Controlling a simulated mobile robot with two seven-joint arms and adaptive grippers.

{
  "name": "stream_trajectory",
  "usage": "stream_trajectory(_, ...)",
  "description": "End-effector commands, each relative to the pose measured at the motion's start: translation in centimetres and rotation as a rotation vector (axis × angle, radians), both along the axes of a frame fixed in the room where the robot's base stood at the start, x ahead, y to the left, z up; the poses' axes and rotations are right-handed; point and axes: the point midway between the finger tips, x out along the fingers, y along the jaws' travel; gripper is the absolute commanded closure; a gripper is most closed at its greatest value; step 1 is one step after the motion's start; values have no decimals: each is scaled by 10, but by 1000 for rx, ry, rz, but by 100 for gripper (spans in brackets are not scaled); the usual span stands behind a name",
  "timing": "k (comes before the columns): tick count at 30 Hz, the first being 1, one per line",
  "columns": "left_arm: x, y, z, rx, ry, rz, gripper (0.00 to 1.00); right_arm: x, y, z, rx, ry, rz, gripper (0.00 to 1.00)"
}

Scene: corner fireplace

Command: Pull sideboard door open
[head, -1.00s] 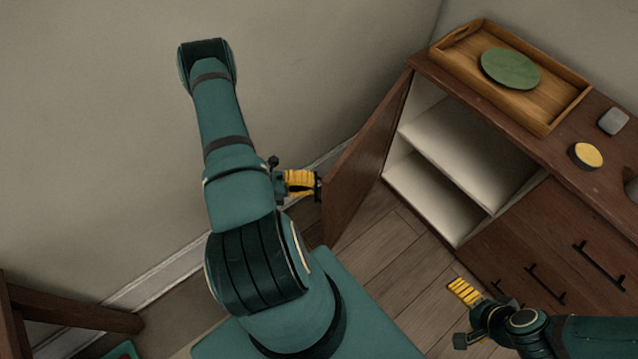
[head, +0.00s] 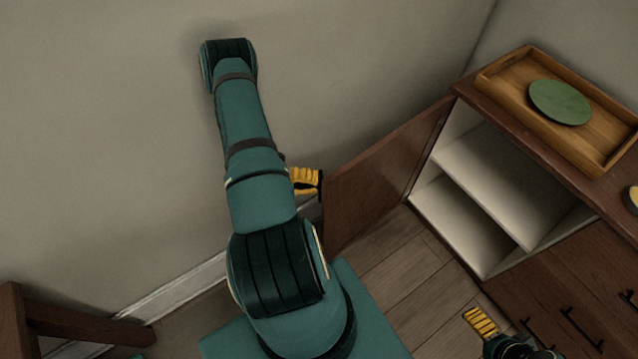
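The sideboard (head: 552,262) is dark brown wood at the right. Its left door (head: 388,178) stands wide open, swung out to the left toward the wall, and shows a pale, empty inside with a shelf (head: 505,185). My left gripper (head: 309,181), with yellow finger pads, is at the door's outer edge, partly hidden behind my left arm. The door's handle is not visible, and I cannot tell whether the fingers are closed on it. My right gripper (head: 480,322) is at the bottom right, in front of the drawers, and its fingers look close together with nothing visible between them.
A wooden tray (head: 490,84) with a green plate (head: 560,102) lies on the sideboard top. Drawers with black handles (head: 581,327) are at the right. The wall (head: 110,130) is close behind my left arm. A wooden piece of furniture (head: 85,321) stands at the lower left.

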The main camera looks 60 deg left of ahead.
Motion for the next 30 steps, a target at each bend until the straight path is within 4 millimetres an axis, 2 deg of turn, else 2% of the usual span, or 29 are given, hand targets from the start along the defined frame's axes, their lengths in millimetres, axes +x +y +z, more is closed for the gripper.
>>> stream_trajectory(22,-2,5,1,1,-1,6,100,0,0,-1,0,-1,0,0)
stream_trajectory(26,-2,6,11,3,-1,7,100,0,0,-1,0,-1,0,0)
stream_trajectory(30,-2,6,34,4,-1,7,100,0,0,-1,0,-1,0,0)
